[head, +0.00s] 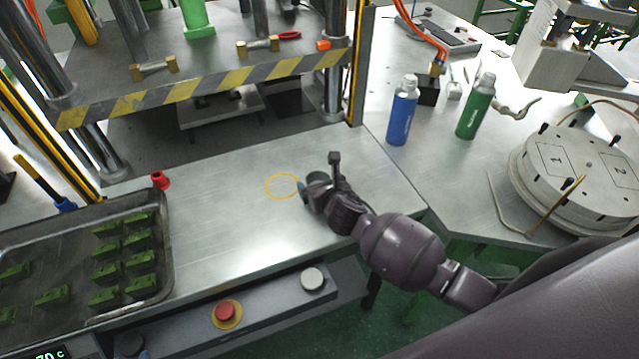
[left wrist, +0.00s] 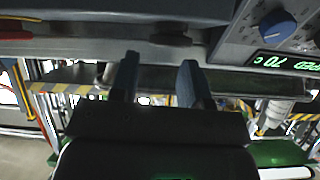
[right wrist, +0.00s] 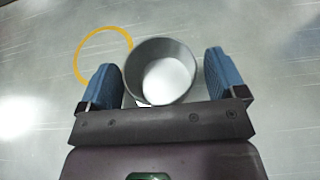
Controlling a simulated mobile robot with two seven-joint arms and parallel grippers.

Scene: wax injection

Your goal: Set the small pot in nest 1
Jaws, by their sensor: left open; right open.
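The small pot (right wrist: 160,70) is a grey, open-topped cylinder on the metal table, seen in the right wrist view. In the head view the pot (head: 317,178) is partly hidden by my right gripper (head: 308,187). In the right wrist view the blue fingers of my right gripper (right wrist: 166,82) stand open on either side of the pot, with small gaps. A yellow ring (head: 282,174) is marked on the table just left of the pot. My left gripper (left wrist: 158,80) is open and empty beside the machine's front panel.
A round plate marked 1 and 2 (head: 586,168) lies at the right. Blue (head: 402,115) and green (head: 474,110) bottles stand behind. A tray (head: 160,225) of green pieces is at left, near a red cap (head: 160,180). A striped press platform (head: 210,82) overhangs the back.

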